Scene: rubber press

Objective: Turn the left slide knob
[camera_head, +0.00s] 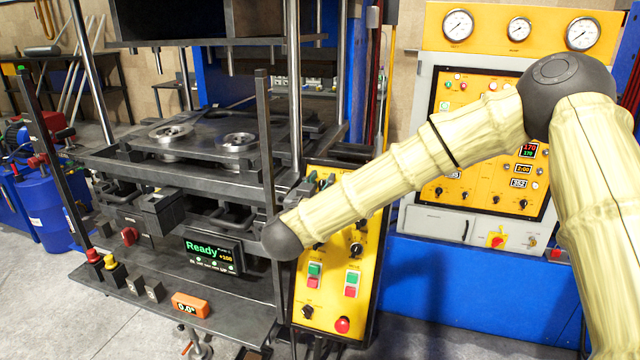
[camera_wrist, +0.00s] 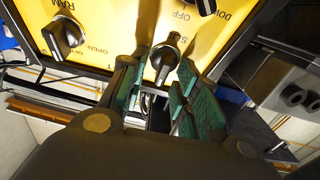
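A grey-black knob (camera_wrist: 165,55) with a label starting with "S", the rest hidden, lies between the fingertips of my gripper (camera_wrist: 164,62). The green-padded fingers are apart, one on each side of it; I cannot tell whether they touch it. Another knob (camera_wrist: 62,38), labelled RAM, is to the left.
The press's bed (camera_head: 190,150) and Ready display (camera_head: 212,252) lie left of the panel. A yellow gauge cabinet (camera_head: 495,30) stands behind on the right. A grey metal part (camera_wrist: 285,80) is right of my gripper in the wrist view.

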